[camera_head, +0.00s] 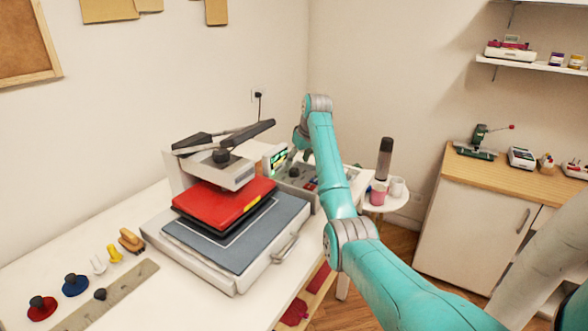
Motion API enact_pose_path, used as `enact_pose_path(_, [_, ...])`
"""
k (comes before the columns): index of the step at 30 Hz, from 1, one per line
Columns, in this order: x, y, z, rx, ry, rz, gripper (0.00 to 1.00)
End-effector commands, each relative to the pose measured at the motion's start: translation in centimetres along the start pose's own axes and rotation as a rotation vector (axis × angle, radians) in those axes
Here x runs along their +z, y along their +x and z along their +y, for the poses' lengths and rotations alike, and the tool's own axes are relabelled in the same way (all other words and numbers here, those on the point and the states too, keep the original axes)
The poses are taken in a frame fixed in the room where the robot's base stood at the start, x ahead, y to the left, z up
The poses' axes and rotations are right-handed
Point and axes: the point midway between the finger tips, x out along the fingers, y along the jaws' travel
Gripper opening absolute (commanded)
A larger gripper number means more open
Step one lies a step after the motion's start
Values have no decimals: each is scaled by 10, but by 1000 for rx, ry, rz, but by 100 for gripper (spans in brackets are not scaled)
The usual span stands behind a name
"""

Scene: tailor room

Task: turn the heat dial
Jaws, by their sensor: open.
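A heat press with a red padded plate (225,203) and a grey lower bed (235,245) stands on the white table. Its control box (312,180) is at its right back, with a small lit screen (279,159). A small dark round dial (294,172) sits on the box below the screen, with coloured buttons beside it. A larger black knob (221,156) is on top of the press. My gripper (306,154) is small in view above the control box, partly hidden by my teal arm, and open. I cannot tell its exact distance from the dial.
The press's raised handle (250,133) is left of my wrist. Pins, a ruler (110,296) and small tools lie at the table's left front. A round stand (388,202) with cups is behind my arm. A wooden-topped cabinet (490,175) is at right.

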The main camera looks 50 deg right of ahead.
Motion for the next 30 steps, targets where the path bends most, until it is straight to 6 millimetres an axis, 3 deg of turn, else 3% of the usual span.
enact_pose_path(3, [0, 20, -1, -1, 0, -2, 65])
enact_pose_path(9, [0, 42, -1, -1, -1, -1, 65])
enact_pose_path(21, [0, 49, 0, 0, -1, 0, 65])
enact_pose_path(23, [0, 49, 0, 0, -1, 0, 52])
enact_pose_path(28, [0, 49, 0, 0, -1, 0, 10])
enact_pose_path(30, [0, 49, 0, 0, -1, 0, 4])
